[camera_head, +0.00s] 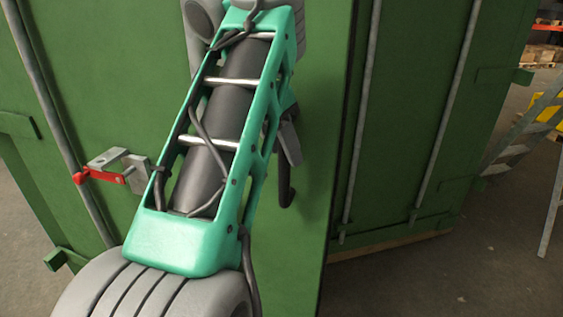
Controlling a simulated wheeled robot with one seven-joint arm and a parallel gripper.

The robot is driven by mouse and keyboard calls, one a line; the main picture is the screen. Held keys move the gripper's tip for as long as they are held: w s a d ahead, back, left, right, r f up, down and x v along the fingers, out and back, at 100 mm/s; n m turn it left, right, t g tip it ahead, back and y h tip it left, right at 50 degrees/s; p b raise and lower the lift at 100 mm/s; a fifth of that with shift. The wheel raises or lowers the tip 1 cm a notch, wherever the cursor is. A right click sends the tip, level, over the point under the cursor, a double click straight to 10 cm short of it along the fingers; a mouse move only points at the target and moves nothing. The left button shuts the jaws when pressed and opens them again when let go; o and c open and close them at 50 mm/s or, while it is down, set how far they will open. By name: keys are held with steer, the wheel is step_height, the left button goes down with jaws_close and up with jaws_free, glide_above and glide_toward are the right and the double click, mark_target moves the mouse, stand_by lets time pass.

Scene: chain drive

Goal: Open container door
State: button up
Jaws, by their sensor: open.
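The green container door (318,60) fills the left and middle of the view. Its dark right edge stands nearer to me than the other green door panel (405,90), so it looks ajar. A grey locking bar (47,95) runs down its left part, with a red-ended latch handle (100,176) beside it. My teal and grey arm crosses in front of the door. My gripper (288,170) shows only partly behind the arm, as grey and dark finger parts in front of the door. It is open; most of it is hidden, and contact with the door cannot be told.
Two more locking bars (440,120) run down the right panel. A grey metal ladder (520,140) and a yellow object (546,108) stand at the right. Shelving with pallets (545,50) is at the far right. Concrete floor (430,285) is clear at the lower right.

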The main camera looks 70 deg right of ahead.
steer(key=x, duration=0.2)
steer(key=shift+s+d+f+b, duration=0.1)
steer(key=shift+f+b, duration=0.15)
steer(key=shift+b, duration=0.1)
jaws_close()
stand_by(1.1)
